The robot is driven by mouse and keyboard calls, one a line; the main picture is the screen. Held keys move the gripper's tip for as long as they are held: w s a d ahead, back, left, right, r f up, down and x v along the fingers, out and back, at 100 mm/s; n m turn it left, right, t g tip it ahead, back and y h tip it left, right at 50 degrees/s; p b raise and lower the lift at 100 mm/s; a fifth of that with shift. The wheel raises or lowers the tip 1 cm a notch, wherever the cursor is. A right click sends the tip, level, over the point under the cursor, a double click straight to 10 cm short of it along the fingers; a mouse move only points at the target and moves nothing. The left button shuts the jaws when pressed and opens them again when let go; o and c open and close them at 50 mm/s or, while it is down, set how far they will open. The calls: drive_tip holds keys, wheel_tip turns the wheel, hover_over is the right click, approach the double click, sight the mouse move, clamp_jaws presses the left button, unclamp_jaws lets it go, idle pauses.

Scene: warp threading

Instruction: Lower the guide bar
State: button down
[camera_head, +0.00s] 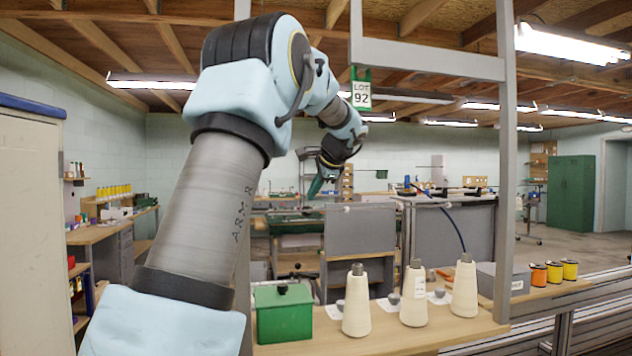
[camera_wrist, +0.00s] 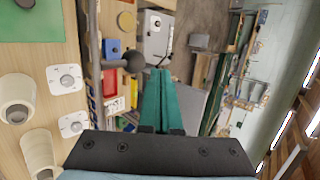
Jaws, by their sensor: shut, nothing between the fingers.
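My gripper (camera_wrist: 160,75) shows its two teal fingers pressed together, with nothing between them. In the head view my gripper (camera_head: 315,187) is at the end of my outstretched arm, small and partly hidden by it. A dark grey bar (camera_wrist: 95,60), which looks like the guide bar, runs down the wrist view left of the fingers. A round dark knob (camera_wrist: 133,62) sticks out from it towards the fingertips, just left of them. The knob and fingers appear close; I cannot tell whether they touch.
A green box (camera_head: 284,312) and three cream thread cones, one in the middle (camera_head: 414,296), stand on the wooden bench (camera_head: 380,335). A grey frame post (camera_head: 506,170) rises at the right, with a LOT 92 tag (camera_head: 361,95) under its crossbeam. Several coloured spools (camera_head: 554,272) stand farther right.

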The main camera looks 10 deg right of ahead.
drive_tip(key=s+d+r+b, duration=0.1)
drive_tip(key=s+d+b, duration=0.3)
drive_tip(key=s, duration=0.8)
drive_tip(key=shift+s+d, duration=0.15)
drive_tip(key=shift+d, duration=0.35)
drive_tip(key=shift+d, duration=0.1)
